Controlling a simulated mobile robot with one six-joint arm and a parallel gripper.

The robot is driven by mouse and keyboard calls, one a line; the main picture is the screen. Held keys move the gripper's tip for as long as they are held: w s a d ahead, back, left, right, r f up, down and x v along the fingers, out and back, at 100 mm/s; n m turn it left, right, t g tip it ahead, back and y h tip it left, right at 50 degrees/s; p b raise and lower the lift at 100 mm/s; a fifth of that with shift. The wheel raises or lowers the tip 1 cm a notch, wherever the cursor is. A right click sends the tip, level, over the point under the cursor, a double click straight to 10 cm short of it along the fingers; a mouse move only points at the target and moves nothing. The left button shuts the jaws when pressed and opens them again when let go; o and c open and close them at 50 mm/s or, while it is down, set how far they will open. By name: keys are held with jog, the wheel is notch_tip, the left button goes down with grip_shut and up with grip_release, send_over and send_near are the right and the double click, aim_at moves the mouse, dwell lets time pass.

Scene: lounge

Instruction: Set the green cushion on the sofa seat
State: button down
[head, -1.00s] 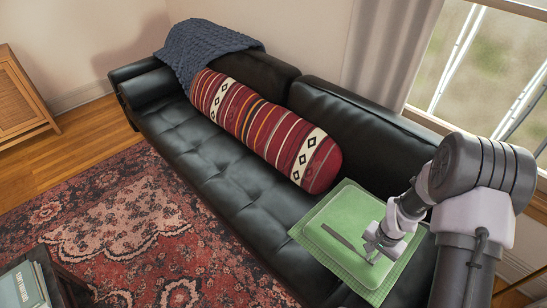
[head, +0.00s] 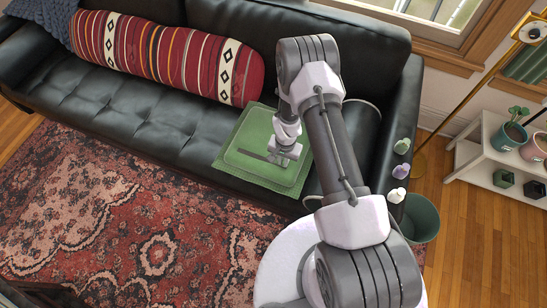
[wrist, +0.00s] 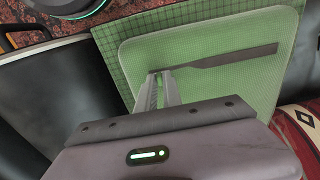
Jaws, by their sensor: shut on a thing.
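The green cushion (head: 248,145) is a flat rounded square with a dark strap (head: 253,157) across its top. It lies on a green checked cloth (head: 225,157) on the right part of the black leather sofa seat (head: 150,112). My gripper (head: 281,158) is over the cushion's right part, shut on one end of the strap. In the wrist view the gripper (wrist: 160,74) has its fingertips together at the strap's near end, and the cushion (wrist: 215,85) looks flat. I cannot tell whether the cushion touches the cloth all over.
A striped red bolster (head: 160,50) lies along the sofa's back to the left, beside a dark blue knitted blanket (head: 45,12). A patterned rug (head: 120,210) covers the floor in front. A green bin (head: 420,218) and white plant shelf (head: 480,155) stand at right.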

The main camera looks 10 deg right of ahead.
notch_tip(320, 180, down, 5)
jog(key=shift+f+b, duration=0.1)
jog(key=shift+b, duration=0.75)
jog(key=shift+f, duration=0.15)
jog(key=c, duration=1.5)
grip_release()
